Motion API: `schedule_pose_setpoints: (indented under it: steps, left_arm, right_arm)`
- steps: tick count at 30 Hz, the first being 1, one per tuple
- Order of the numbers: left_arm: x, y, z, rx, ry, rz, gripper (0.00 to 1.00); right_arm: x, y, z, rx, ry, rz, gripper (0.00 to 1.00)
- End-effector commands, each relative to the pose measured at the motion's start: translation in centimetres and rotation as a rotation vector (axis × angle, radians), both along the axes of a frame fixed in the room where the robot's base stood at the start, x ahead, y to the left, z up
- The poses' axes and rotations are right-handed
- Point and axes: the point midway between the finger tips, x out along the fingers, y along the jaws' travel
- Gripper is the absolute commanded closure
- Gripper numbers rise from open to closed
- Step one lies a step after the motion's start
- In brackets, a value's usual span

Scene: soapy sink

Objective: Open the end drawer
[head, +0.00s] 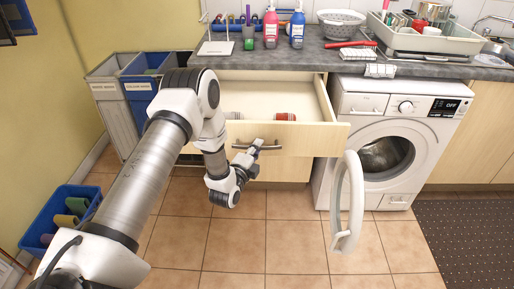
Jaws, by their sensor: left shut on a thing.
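The end drawer (308,138) is a pale wood drawer under the left end of the dark counter. It stands pulled out, and its open inside shows from above. A red can-like thing (285,117) and a pale thing lie inside near the front. My left gripper (256,147) is at the drawer's metal handle (270,147) and is shut on it. My left arm comes in from the lower left and covers the drawer's left part. My right gripper is not in view.
The washing machine (350,103) stands right of the drawer with its round door (347,205) swung open into the room. Grey and blue bins (112,97) stand left of the drawer. A blue crate (62,222) is on the floor at left. The tiled floor in front is clear.

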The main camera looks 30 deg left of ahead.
Motion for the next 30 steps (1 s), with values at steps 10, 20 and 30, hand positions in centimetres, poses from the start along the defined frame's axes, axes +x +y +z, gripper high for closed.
schedule_pose_setpoints:
  steps: [10, 20, 30]
  left_arm:
    - [0.0, 0.1, 0.0, 0.0, 0.0, 0.003, 0.58]
    - [-0.2, 0.0, 0.0, -0.001, 0.0, 0.001, 0.58]
    - [-6.9, -1.0, -0.2, -0.004, 0.005, 0.004, 0.58]
  right_arm:
    - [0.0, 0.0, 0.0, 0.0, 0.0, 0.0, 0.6]
    - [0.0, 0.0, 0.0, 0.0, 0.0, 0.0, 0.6]
    - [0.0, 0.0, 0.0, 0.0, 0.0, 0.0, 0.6]
